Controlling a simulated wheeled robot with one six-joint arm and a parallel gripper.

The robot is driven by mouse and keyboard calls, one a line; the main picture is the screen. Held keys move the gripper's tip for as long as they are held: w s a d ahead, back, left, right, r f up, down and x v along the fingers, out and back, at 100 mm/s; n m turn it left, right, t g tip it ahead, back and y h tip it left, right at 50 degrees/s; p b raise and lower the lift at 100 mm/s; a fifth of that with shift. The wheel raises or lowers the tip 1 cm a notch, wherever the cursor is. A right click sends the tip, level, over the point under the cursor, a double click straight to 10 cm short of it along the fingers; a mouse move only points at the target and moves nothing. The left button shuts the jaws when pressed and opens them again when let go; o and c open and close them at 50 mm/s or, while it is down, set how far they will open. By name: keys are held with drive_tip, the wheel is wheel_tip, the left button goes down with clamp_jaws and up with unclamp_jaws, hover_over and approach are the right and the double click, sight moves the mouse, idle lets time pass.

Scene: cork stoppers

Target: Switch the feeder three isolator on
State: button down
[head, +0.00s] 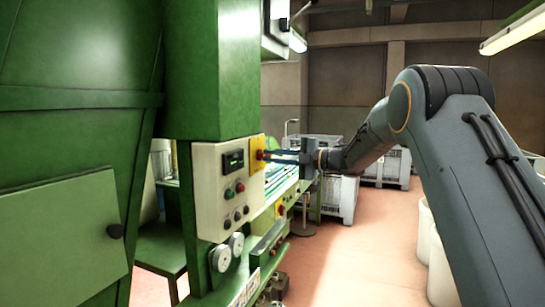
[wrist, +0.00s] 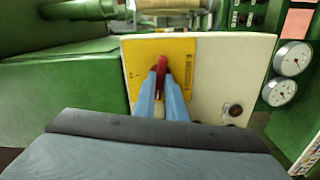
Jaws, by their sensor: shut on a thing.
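A yellow isolator plate (head: 256,148) with a red handle (head: 261,155) is on the right edge of a cream control box (head: 211,190) on the green machine. The same yellow plate (wrist: 140,62) and red handle (wrist: 162,66) show in the wrist view. My gripper (head: 270,156) reaches in from the right, its two blue fingers (wrist: 163,88) shut on the red handle. The fingers hide part of the handle, so I cannot tell its exact position. The lettering on the plate is too small to read.
Another yellow plate (head: 281,211) with a red knob is lower down the machine line. Round gauges (head: 237,244) sit below the cream box. A green cabinet (head: 60,240) stands at the left. Grey crates (head: 341,198) stand behind; the reddish floor (head: 335,260) is open.

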drive_tip(key=m+p, duration=0.1)
drive_tip(key=m, duration=0.3)
drive_tip(key=shift+m, duration=0.3)
drive_tip(key=m+p, duration=0.1)
drive_tip(key=m, duration=0.2)
drive_tip(key=shift+m+p, duration=0.3)
drive_tip(key=shift+p, duration=0.1)
drive_tip(key=m+p, duration=0.2)
drive_tip(key=m, duration=0.2)
drive_tip(key=shift+m+p, duration=0.6)
drive_tip(key=shift+m, duration=1.2)
drive_tip(key=c, duration=1.8)
unclamp_jaws()
